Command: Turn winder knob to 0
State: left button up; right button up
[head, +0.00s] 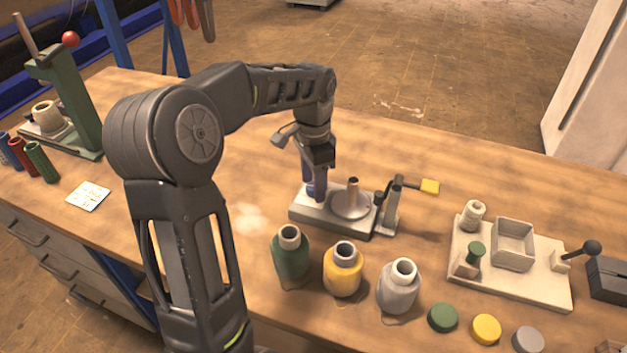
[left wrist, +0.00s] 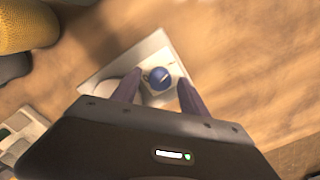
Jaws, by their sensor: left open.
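The winder (head: 335,222) is a grey base plate with a round disc, an upright copper-coloured spindle and a crank with a yellow handle. Its blue round knob (left wrist: 160,78) shows in the left wrist view near one end of the plate, with a white pointer line. Small marks beside the knob are too small to read. My left gripper (head: 315,190) points down over the left end of the winder. Its purple fingers are open, one on each side of the knob in the left wrist view; contact cannot be told. In the head view the knob is hidden behind the fingers. My right gripper is not in view.
Green (head: 291,258), yellow (head: 342,275) and grey (head: 397,290) jars stand in front of the winder, with loose lids to the right. A pale fixture board (head: 540,288) lies at right. A green press (head: 75,105) stands at far left. The bench behind the winder is clear.

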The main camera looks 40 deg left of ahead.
pick_arm(q)
grip_shut()
dwell(0.4)
